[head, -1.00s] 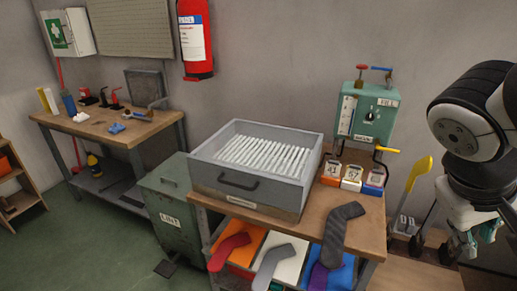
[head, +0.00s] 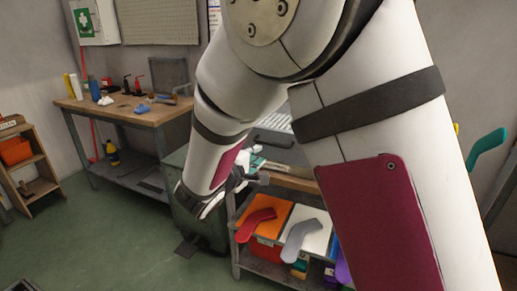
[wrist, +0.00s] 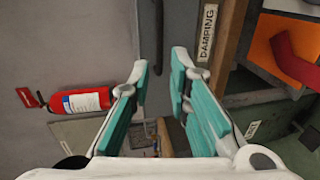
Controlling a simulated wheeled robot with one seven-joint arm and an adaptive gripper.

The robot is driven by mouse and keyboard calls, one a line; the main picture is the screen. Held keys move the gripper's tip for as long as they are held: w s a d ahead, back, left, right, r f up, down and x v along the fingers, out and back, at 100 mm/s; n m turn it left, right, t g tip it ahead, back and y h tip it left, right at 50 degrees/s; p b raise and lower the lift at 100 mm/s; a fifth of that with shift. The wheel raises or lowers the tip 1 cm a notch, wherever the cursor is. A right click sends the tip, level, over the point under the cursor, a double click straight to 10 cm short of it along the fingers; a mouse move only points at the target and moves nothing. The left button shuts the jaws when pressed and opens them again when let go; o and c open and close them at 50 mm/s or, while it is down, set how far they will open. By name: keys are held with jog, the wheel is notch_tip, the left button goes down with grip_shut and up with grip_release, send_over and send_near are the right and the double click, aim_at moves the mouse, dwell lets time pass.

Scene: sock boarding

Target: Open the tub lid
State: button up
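A grey metal box with a dark handle (head: 270,141) sits on the wooden bench, mostly hidden behind my arm in the head view. A grey-green bin (head: 206,228) with a lid stands on the floor left of the bench, partly covered by my arm. Its white label (wrist: 252,130) shows in the wrist view. I cannot tell which is the tub. My gripper (wrist: 159,66) is open and empty, its teal fingers apart, facing the box front near the handle. Contact with the handle is not visible.
Red and grey socks (head: 256,222) lie on coloured boards on the shelf below the bench. A workbench with tools (head: 125,110) stands at the back left. The green floor (head: 110,235) at the left is clear. A red fire extinguisher (wrist: 82,101) hangs on the wall.

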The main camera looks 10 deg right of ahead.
aim_at(272, 145)
jog(key=b+x, duration=0.1)
jog(key=x, duration=1.2)
jog(key=shift+d, duration=0.2)
jog(key=shift+c, duration=0.4)
grip_shut()
